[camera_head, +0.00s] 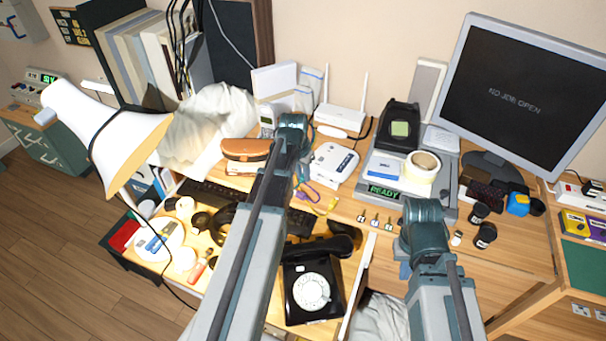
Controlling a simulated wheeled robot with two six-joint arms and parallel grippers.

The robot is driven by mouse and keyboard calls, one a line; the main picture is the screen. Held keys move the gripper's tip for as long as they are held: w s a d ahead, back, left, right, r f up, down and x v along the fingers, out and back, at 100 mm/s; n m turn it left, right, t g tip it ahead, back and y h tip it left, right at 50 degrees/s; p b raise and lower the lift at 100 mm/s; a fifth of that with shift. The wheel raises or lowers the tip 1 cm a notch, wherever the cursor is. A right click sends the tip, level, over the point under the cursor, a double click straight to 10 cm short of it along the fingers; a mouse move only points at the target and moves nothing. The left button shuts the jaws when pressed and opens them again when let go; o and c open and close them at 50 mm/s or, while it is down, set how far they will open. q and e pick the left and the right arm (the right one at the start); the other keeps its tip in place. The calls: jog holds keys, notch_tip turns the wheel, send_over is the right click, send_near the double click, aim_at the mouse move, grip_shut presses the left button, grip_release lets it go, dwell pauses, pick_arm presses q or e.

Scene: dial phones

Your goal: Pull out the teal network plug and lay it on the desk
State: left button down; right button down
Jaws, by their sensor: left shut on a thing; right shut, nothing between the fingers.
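My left gripper (293,122) is at the back of the desk, by the left rear of the small white network box (333,163). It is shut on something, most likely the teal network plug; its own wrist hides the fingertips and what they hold. I cannot make out the plug itself, or whether it sits in a socket. My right gripper (424,214) is shut and empty above the front of the wooden desk (510,262), in front of the grey machine with the READY display. Its fingertips are mostly hidden.
A white router (341,117) with upright antennas stands behind the box. A black dial phone (310,285) stands between my arms. A brown case (245,149) is left of my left gripper. A monitor (520,90) is at right.

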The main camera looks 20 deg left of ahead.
pick_arm(q)
jog(key=shift+s, duration=0.3)
dwell(0.4)
jog(key=shift+s+a, duration=0.1)
jog(key=shift+s, duration=0.3)
jog(key=shift+s, duration=0.55)
jog(key=shift+r, duration=0.1)
jog(key=shift+r+p, duration=1.95)
jog(key=shift+p, duration=0.1)
